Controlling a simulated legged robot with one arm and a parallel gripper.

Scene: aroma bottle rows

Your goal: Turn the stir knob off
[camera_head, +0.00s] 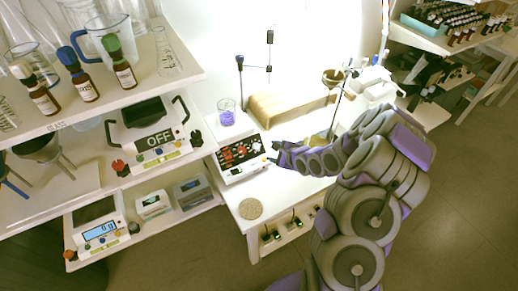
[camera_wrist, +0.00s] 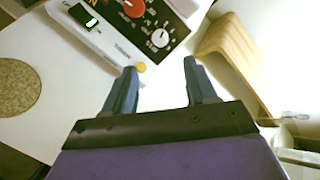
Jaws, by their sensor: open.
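The stir knob (camera_wrist: 159,38) is a white round knob on the dark control panel of a white stirrer device (camera_head: 240,158). In the wrist view the word by it appears to read "STIR". A larger red knob (camera_wrist: 133,8) is up and to its left. My gripper (camera_wrist: 160,68) is open and empty, its two blue-grey fingers pointing at the device's front edge. The stir knob lies beyond the fingertips, roughly between them in the picture, and apart from them. In the head view my gripper (camera_head: 274,153) is just right of the device.
A round cork mat (camera_head: 250,208) lies on the white table near its front corner. A wooden stand (camera_head: 290,104) is behind the device. A beaker of purple liquid (camera_head: 227,115) stands behind it. Shelves with bottles and an "OFF" device (camera_head: 160,138) are at left.

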